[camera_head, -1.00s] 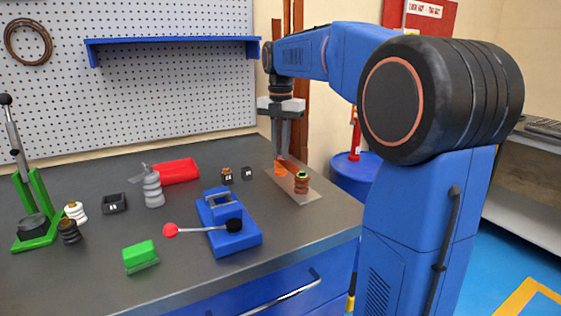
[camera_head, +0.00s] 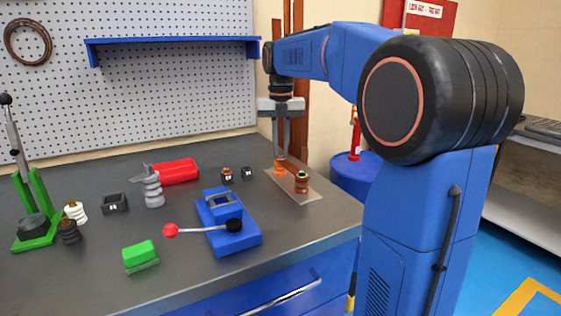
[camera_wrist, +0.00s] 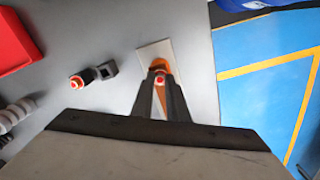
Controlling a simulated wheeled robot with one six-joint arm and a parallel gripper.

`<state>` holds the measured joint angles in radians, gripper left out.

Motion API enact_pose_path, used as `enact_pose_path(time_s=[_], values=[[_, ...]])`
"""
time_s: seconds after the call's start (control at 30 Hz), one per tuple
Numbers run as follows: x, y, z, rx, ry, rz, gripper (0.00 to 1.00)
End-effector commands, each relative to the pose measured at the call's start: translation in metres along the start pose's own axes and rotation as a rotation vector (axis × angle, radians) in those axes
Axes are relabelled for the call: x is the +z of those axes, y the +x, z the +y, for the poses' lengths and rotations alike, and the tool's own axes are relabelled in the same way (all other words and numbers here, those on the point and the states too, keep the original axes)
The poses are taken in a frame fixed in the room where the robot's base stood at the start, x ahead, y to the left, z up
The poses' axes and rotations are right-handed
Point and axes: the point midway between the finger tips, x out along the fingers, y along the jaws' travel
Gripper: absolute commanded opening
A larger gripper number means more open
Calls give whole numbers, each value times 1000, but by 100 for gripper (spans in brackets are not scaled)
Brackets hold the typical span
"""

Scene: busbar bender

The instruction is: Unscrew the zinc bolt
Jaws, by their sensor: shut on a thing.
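My gripper (camera_head: 281,155) points straight down over the orange post (camera_head: 279,167), which stands on a pale plate (camera_head: 314,196) at the bench's right end. In the wrist view my gripper (camera_wrist: 160,84) has its dark fingers close together around a small round head with a red mark (camera_wrist: 160,79), at the orange post (camera_wrist: 158,64). I take this head for the zinc bolt; the fingers hide most of it, and its metal colour cannot be told. A second, brown post with a green top (camera_head: 301,182) stands on the same plate; a brown strip shows between the fingers in the wrist view.
Two small dark blocks (camera_head: 227,175) (camera_head: 248,173) stand left of the plate. A blue bender with a red-knobbed lever (camera_head: 232,240) is nearer the front. A blue drum (camera_head: 352,175) stands beyond the bench.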

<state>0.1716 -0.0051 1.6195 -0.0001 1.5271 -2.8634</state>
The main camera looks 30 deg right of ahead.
Motion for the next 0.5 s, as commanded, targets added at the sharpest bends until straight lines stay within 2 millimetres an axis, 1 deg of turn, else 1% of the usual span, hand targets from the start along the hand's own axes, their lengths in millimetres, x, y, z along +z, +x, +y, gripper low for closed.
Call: enact_pose_path(time_s=[0.03,0.07,0.37,0.5], values=[[0,0,0,0,0,0,16],[0,0,0,0,1,0,22],[0,0,0,0,9,0,22],[0,0,0,0,99,0,22]])
